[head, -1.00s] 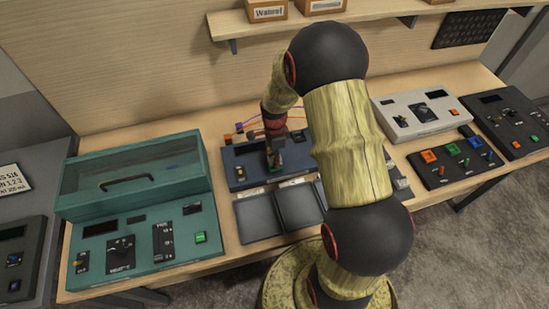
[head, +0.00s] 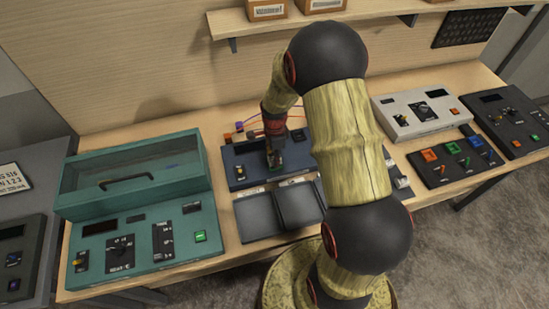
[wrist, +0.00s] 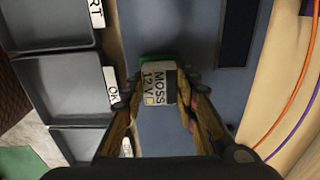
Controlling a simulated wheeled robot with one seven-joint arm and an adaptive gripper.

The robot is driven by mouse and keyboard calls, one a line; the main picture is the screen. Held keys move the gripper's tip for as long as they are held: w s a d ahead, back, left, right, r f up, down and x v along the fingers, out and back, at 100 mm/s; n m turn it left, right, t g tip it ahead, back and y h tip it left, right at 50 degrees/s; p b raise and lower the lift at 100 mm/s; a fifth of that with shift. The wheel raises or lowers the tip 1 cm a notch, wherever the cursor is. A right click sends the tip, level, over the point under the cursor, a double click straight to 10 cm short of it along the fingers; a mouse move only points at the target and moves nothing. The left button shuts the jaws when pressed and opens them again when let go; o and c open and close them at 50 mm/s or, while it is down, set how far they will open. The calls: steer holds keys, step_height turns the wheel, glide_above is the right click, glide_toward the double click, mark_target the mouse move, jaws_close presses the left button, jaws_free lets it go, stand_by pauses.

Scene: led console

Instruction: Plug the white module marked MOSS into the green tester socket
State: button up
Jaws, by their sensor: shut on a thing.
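The white module (wrist: 158,84) is marked MOSS 12 V. It sits between the fingers of my gripper (wrist: 158,97) in the wrist view, and the gripper is shut on it. A green edge, the tester socket (wrist: 156,60), shows right at the module's far end. Whether the module is seated in it or only over it, I cannot tell. In the head view my gripper (head: 274,155) is low over the dark blue tester box (head: 238,160), and a bit of green shows beneath the fingers.
Dark trays (head: 258,216) with labels, one reading OK, lie in front of the tester. A teal console (head: 140,240) with a lidded case stands to the left. Orange and purple wires (wrist: 292,100) run behind the tester. More consoles (head: 455,160) stand at the right.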

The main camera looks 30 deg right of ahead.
steer(key=o, duration=1.3)
steer(key=shift+f, duration=0.1)
steer(key=shift+c, duration=0.2)
steer(key=shift+o, duration=1.4)
steer(key=shift+o, duration=1.4)
steer(key=shift+r+p, duration=2.2)
steer(key=shift+r, duration=1.4)
